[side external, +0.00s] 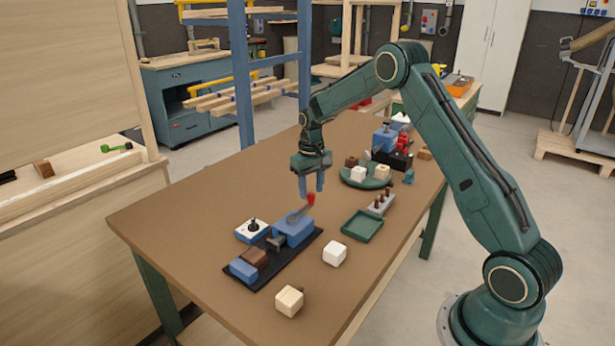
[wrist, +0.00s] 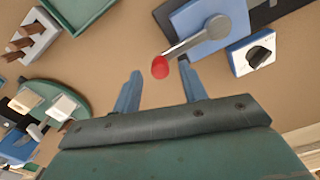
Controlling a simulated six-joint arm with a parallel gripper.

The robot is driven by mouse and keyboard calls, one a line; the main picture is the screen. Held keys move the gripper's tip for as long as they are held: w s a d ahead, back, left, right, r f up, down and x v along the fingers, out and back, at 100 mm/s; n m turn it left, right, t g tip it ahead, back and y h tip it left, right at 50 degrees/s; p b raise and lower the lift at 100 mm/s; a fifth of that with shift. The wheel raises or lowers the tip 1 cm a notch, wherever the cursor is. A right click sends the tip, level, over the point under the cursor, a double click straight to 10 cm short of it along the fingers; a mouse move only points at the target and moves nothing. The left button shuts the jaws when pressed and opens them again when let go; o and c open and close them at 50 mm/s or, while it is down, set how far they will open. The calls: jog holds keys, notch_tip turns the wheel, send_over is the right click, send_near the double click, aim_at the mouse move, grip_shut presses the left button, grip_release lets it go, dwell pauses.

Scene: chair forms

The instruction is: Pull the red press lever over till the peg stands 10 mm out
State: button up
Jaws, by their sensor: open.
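The press has a blue block (side external: 294,229) on a black base, with a grey lever ending in a red knob (side external: 311,199). The lever stands up, tilted to the right in the side view. My gripper (side external: 312,190) is open, its two blue fingers pointing down close to the knob. In the wrist view the red knob (wrist: 160,67) shows between the open fingertips (wrist: 160,70); contact cannot be told. A brown block (side external: 255,257) sits on the base in front of a dark grey part. I cannot make out the peg or how far it stands out.
A blue-and-white box with a black knob (side external: 252,231) stands beside the press. A white block (side external: 334,254), a pale wood block (side external: 289,301), a green tray (side external: 362,228), a peg rack (side external: 381,206) and a round green plate (side external: 350,181) are nearby. The table's near left is clear.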

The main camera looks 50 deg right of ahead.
jog(key=shift+f, duration=1.3)
grip_shut()
